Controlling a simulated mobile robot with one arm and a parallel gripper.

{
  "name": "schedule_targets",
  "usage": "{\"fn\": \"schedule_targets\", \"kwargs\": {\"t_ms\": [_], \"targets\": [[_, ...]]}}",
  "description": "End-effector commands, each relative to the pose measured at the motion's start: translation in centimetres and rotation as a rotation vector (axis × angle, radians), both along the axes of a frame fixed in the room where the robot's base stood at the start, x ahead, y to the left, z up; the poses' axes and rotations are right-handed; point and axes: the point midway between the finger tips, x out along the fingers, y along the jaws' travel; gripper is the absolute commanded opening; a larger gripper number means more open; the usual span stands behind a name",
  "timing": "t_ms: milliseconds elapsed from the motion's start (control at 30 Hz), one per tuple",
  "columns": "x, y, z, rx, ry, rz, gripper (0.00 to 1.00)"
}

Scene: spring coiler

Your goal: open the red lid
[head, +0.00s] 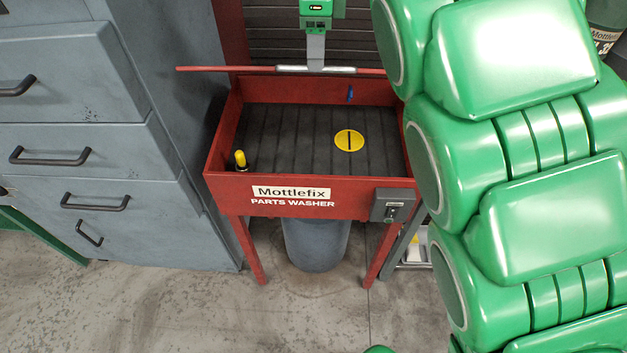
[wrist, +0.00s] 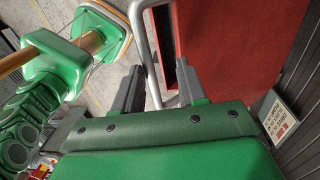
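The red lid (head: 225,69) of the parts washer shows nearly edge-on in the head view, as a thin bar raised above the basin. A silver handle (head: 315,69) runs along its middle. My gripper (head: 315,62) hangs down from above to the handle. In the wrist view the lid is a broad red panel (wrist: 230,45) at right. The handle (wrist: 143,35) passes between the two fingers of my gripper (wrist: 160,75), closer to the left one. The fingers stand apart, with a gap beside the handle. Whether a finger touches it I cannot tell.
The red washer basin (head: 225,180) shows its dark slatted floor, a yellow disc (head: 349,140) and a yellow-topped nozzle (head: 240,160). A switch box (head: 393,205) is on its front right. Grey drawers (head: 80,150) stand close at left. The floor (head: 200,310) in front is clear.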

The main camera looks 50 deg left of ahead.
Motion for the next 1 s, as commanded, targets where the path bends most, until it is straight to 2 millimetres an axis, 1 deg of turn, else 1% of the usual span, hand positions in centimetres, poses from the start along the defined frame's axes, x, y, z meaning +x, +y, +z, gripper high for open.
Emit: {"fn": "schedule_targets", "kwargs": {"t_ms": [533, 1000], "targets": [[-2.0, -2.0, -3.7, -0.001, -0.001, 0.000, 0.40], [-3.8, -3.7, -7.7, -0.003, 0.000, 0.001, 0.40]]}}
